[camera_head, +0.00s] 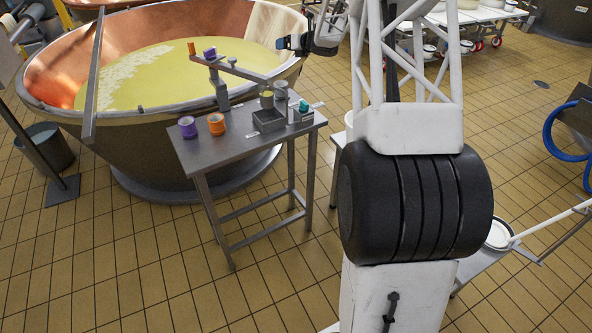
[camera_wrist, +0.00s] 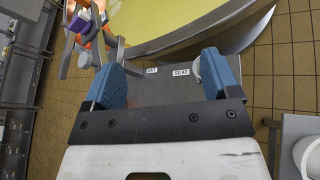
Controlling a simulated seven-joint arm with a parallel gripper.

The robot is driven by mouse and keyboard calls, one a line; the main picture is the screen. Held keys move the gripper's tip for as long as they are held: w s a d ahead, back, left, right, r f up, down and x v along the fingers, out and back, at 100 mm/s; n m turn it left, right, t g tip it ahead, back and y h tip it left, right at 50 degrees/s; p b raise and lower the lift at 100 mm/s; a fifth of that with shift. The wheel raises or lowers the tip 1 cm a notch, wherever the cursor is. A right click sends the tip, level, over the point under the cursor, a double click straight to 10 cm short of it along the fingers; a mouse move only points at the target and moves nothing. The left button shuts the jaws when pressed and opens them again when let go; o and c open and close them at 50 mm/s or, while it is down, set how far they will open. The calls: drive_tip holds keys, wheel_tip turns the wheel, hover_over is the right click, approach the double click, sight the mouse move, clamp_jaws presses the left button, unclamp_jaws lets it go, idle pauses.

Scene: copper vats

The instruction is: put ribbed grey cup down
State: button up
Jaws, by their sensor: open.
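My gripper (camera_head: 287,43) is above and behind the far right of the small grey table (camera_head: 195,151) in the head view. Its blue fingers are apart with nothing held between them in the wrist view (camera_wrist: 165,75). A grey cup (camera_head: 281,89), probably the ribbed one, stands at the table's back right; its ribs are too small to make out. In the wrist view a pale rounded edge (camera_wrist: 197,69) shows beside the right finger, partly hidden by it; I cannot tell whether they touch. Labels reading "OUT" (camera_wrist: 151,71) and "SEAT" (camera_wrist: 181,72) lie on the table between the fingers.
A balance beam (camera_head: 240,70) stands on the table, with small orange (camera_head: 191,48) and purple (camera_head: 210,53) pieces at its left end. Purple (camera_head: 187,127) and orange (camera_head: 216,124) cups, a grey tray (camera_head: 268,121) and a teal object (camera_head: 304,106) are nearby. A copper vat (camera_head: 130,125) stands behind.

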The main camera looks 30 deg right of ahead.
drive_tip(key=s+a+r+m+h, duration=0.5)
drive_tip(key=s+a+r+m, duration=0.2)
drive_tip(key=s+r+m, duration=0.4)
drive_tip(key=s+a+r+m+g+h, duration=0.1)
drive_tip(key=s+a+r+m+h, duration=0.1)
drive_tip(key=s+a+m, duration=0.3)
drive_tip(key=s+a+r+m+g+h, duration=0.1)
drive_tip(key=s+r+m, duration=0.15)
drive_tip(key=s, duration=0.45)
drive_tip(key=s+a+f+m+g+y, duration=0.1)
drive_tip(key=s+a+m, duration=0.4)
drive_tip(key=s, duration=0.9)
drive_tip(key=s+a+f+m+g+y, duration=0.1)
drive_tip(key=s+a+f+m+g, duration=0.3)
drive_tip(key=s, duration=1.1)
drive_tip(key=s+a+f+m+g+y, duration=0.1)
drive_tip(key=s+a+f+m+g, duration=0.2)
drive_tip(key=s+a+m, duration=0.5)
drive_tip(key=s, duration=0.6)
drive_tip(key=shift+s, duration=0.2)
